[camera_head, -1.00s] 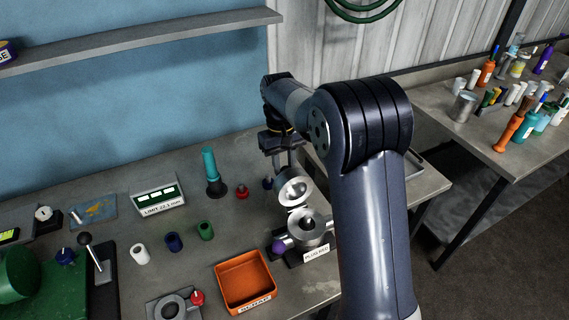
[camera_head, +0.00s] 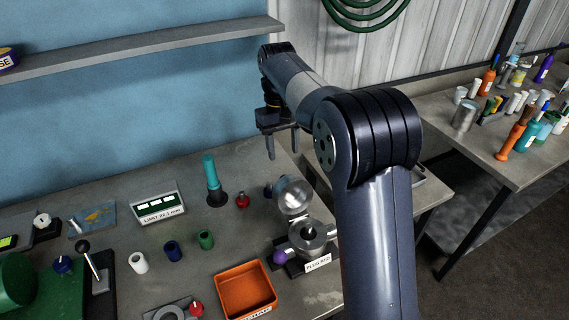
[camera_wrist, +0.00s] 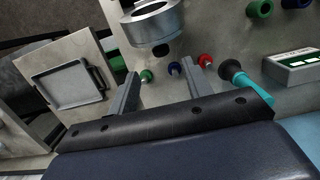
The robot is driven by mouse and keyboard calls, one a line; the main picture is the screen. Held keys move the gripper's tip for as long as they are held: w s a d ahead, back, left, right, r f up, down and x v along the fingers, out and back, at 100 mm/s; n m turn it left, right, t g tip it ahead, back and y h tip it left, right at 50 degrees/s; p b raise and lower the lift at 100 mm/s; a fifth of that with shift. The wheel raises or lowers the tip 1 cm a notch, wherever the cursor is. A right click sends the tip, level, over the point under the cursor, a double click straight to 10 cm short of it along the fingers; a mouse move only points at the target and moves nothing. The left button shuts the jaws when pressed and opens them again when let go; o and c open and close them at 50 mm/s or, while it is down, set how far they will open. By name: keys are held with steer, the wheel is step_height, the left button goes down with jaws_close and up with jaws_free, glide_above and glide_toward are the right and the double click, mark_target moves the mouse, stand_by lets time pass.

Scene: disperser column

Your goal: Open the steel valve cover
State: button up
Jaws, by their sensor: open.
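The steel valve cover (camera_head: 294,196) stands raised on its hinge, tilted up behind the steel valve body (camera_head: 308,237), whose top is uncovered. A purple knob (camera_head: 281,257) sits at the left of the body and a plate reading "PLUG RED" is at its front. In the wrist view, a round steel part, apparently the cover (camera_wrist: 152,24), shows at the top beyond my fingers. My gripper (camera_head: 283,146) is above and behind the cover, apart from it, with its fingers spread and empty. The two fingers also show in the wrist view (camera_wrist: 163,84).
An orange bin (camera_head: 245,289) lies in front and left of the valve. A teal-handled tool (camera_head: 211,176), a small red plug (camera_head: 242,201) and green, blue and white cylinders stand to the left. A wall shelf (camera_head: 140,48) runs behind the bench.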

steer(key=shift+w+r, duration=0.15)
steer(key=shift+r, duration=1.2)
steer(key=shift+c, duration=0.2)
steer(key=shift+w+f+b, duration=0.2)
steer(key=shift+b, duration=0.45)
steer(key=c, duration=0.3)
steer(key=b, duration=0.1)
steer(key=w+t+b, duration=0.1)
steer(key=shift+d+f+y+b, duration=0.2)
steer(key=shift+d+y+b, duration=0.05)
steer(key=shift+y+b, duration=0.1)
steer(key=c, duration=0.3)
steer(key=shift+w+d+r+t+b, duration=0.2)
steer(key=shift+w+t+b, duration=0.15)
steer(key=shift+t+b, duration=0.4)
steer(key=c, duration=0.3)
steer(key=shift+f, duration=0.2)
jaws_close()
glide_above(290, 191)
steer(key=w, duration=0.4)
step_height(290, 191, down, 8)
steer(key=shift+s+d+p, duration=0.25)
steer(key=shift+p, duration=0.15)
